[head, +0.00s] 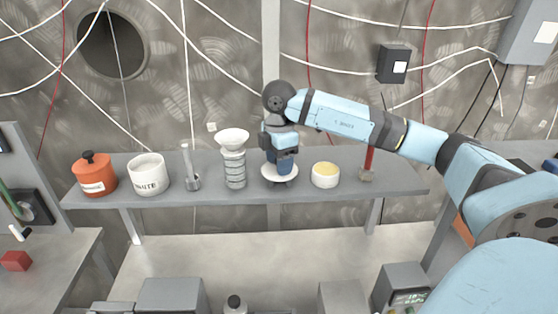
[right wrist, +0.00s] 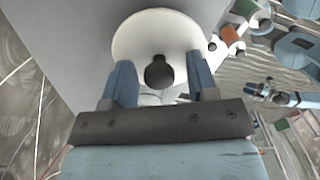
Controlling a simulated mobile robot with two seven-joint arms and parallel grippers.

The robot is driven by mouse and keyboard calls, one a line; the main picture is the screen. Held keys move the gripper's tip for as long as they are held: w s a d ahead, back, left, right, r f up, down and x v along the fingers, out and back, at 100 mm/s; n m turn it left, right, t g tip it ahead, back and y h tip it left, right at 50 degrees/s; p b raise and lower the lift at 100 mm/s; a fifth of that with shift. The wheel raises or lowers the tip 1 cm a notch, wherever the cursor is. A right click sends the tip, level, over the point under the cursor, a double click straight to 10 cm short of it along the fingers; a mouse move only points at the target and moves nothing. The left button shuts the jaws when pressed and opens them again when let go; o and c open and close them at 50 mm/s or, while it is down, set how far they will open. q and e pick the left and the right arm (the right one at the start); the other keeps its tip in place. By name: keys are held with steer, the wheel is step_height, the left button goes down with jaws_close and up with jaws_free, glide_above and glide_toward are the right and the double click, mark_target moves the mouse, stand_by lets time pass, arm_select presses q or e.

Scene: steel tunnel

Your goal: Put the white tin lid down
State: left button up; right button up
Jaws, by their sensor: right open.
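The white tin lid (head: 267,177) lies on the grey shelf (head: 219,195), left of an open white tin (head: 325,181) with yellow contents. In the right wrist view the lid (right wrist: 130,42) is a white disc with a dark round knob (right wrist: 158,73). My right gripper (head: 283,168) is right above the lid and points down. Its fingers (right wrist: 160,68) are open, one on each side of the knob, with gaps visible. The head view hides the knob behind the fingers. My left gripper does not show.
Left along the shelf stand a white funnel on a ribbed jar (head: 234,165), a glass cylinder (head: 190,168), a white pot (head: 148,173) and an orange lidded pot (head: 93,176). A red-handled tool (head: 368,165) stands right of the tin. The shelf's right end is clear.

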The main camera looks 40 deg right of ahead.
steer(key=shift+r, duration=0.15)
steer(key=shift+r+p, duration=0.35)
steer(key=shift+r, duration=0.35)
step_height(320, 180, up, 11)
steer(key=b, duration=0.1)
steer(key=shift+r, duration=0.2)
steer(key=shift+f, duration=0.1)
